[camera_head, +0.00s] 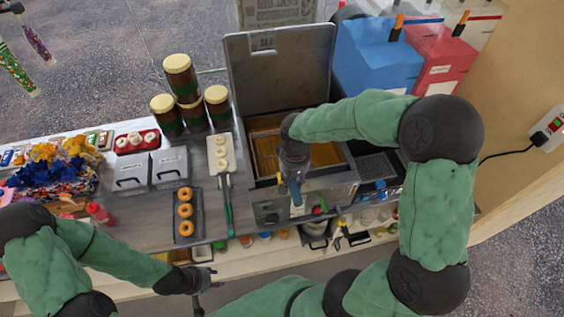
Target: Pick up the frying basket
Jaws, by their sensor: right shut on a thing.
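The deep fryer (270,213) stands on the counter with its lid (280,65) raised. The frying basket (263,150) sits in the fryer well over amber oil, and its wire mesh shows left of my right arm. My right gripper (296,193) points down at the fryer's front edge and is shut on the frying basket, at its handle. The gripper and wrist hide the handle and part of the basket. My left gripper (206,290) is in front of the counter, low in the picture, apart from everything, and its fingers look spread and empty.
Left of the fryer are a tray of doughnuts (184,213), green tongs (228,205), a white-topped tray (221,153) and stacked jars (180,78). A black grid tray (376,168) is at the right. Blue (375,60) and red (440,65) bins stand behind.

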